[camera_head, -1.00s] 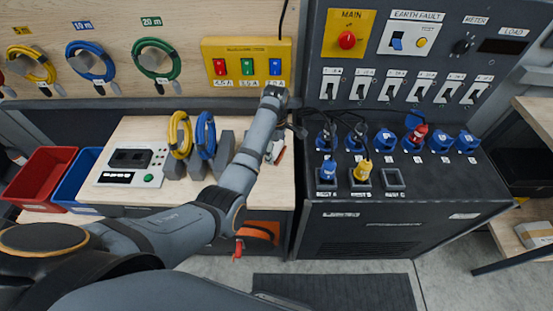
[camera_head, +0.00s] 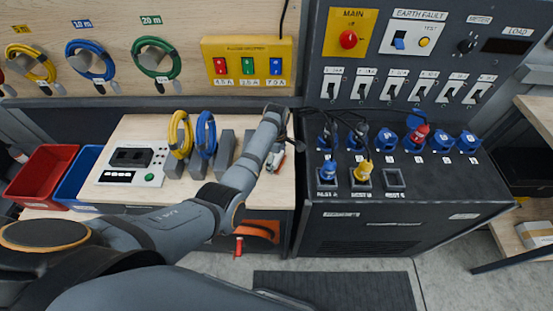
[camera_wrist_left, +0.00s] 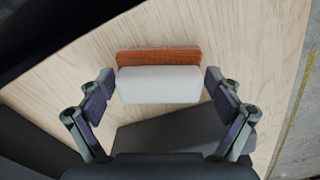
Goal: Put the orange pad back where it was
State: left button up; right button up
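The orange pad (camera_wrist_left: 158,56) shows in the left wrist view as an orange-brown strip along the far side of a white block (camera_wrist_left: 160,85). Both appear to be on the pale wooden bench top. In the head view a small part of the pad and block (camera_head: 275,157) shows beside my left gripper (camera_head: 284,146), partly hidden by the arm. In the left wrist view my left gripper (camera_wrist_left: 160,84) is open, with one finger on each side of the block and narrow gaps to it. My right gripper is not in view.
A grey block (camera_head: 225,150) stands left of the arm, near blue (camera_head: 206,135) and yellow (camera_head: 180,135) cable coils on holders. The dark socket cabinet (camera_head: 400,195) borders the bench on the right. A dark box (camera_wrist_left: 170,132) lies near the gripper palm.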

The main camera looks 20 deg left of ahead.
aim_at(277, 157)
pick_arm(q)
jog(key=shift+r, duration=0.25)
notch_tip(277, 157, up, 12)
jog(key=b, duration=0.1)
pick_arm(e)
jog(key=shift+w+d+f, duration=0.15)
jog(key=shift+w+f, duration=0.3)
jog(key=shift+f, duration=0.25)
pick_arm(q)
jog(key=shift+f, duration=0.2)
